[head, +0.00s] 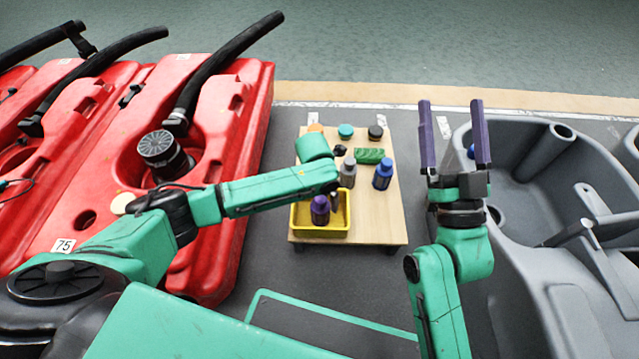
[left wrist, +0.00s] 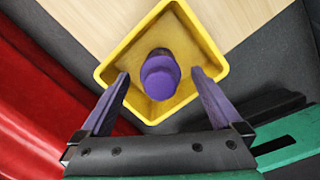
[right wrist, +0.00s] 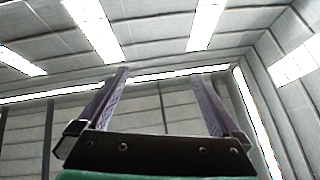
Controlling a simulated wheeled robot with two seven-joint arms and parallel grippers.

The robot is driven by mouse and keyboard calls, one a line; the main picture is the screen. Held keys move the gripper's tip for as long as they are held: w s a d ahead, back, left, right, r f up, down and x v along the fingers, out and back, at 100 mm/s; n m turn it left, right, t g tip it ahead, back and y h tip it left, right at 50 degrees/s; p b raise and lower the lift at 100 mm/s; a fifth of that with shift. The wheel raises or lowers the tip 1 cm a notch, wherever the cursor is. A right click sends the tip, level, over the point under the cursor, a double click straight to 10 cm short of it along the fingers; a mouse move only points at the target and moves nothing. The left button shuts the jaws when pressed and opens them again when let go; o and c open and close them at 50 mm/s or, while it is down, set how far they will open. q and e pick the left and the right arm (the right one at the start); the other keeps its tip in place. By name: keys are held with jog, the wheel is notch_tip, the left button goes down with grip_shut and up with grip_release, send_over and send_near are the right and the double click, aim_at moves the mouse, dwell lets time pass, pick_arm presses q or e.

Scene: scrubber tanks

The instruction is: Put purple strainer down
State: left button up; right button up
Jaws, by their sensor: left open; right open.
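The purple strainer (head: 320,208) stands in the yellow tray (head: 322,236) at the front of the wooden table. In the left wrist view the strainer (left wrist: 160,76) is inside the yellow tray (left wrist: 112,58), seen from above. My right gripper (head: 455,135) is open and empty, raised upright beside the grey tank. The right wrist view shows its fingers (right wrist: 165,85) against the ceiling.
The low wooden table (head: 380,222) also holds a grey bottle (head: 348,172), a blue bottle (head: 383,174), a green item (head: 369,156) and several lids at the back. A red tank (head: 225,130) stands left, a grey tank (head: 545,230) right. The table's front right is clear.

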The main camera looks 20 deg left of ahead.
pick_arm(q)
jog(key=shift+s+r+p, duration=0.1)
jog(key=shift+r+p, duration=0.4)
jog(key=shift+r, duration=0.35)
jog(key=shift+r+p, duration=0.35)
jog(key=shift+r, duration=0.25)
pick_arm(e)
notch_tip(320, 180, down, 17)
jog(key=s+a+m+g+h, duration=0.1)
jog(key=s+a+g+h, duration=0.1)
jog(key=g, duration=0.4)
pick_arm(q)
jog(key=shift+s+a+r+p, duration=0.15)
jog(key=shift+r+p, duration=0.2)
jog(key=shift+r, duration=0.2)
notch_tip(320, 180, up, 2)
jog(key=shift+s+r+p, duration=0.1)
jog(key=shift+p, duration=0.55)
pick_arm(e)
jog(key=s+f+m+g, duration=0.1)
jog(key=s+f+g, duration=0.4)
jog(key=s+f, duration=0.5)
notch_tip(320, 180, down, 5)
jog(key=shift+s+a+r+h, duration=0.15)
jog(key=shift+s+a+h, duration=0.15)
jog(key=shift+a, duration=0.1)
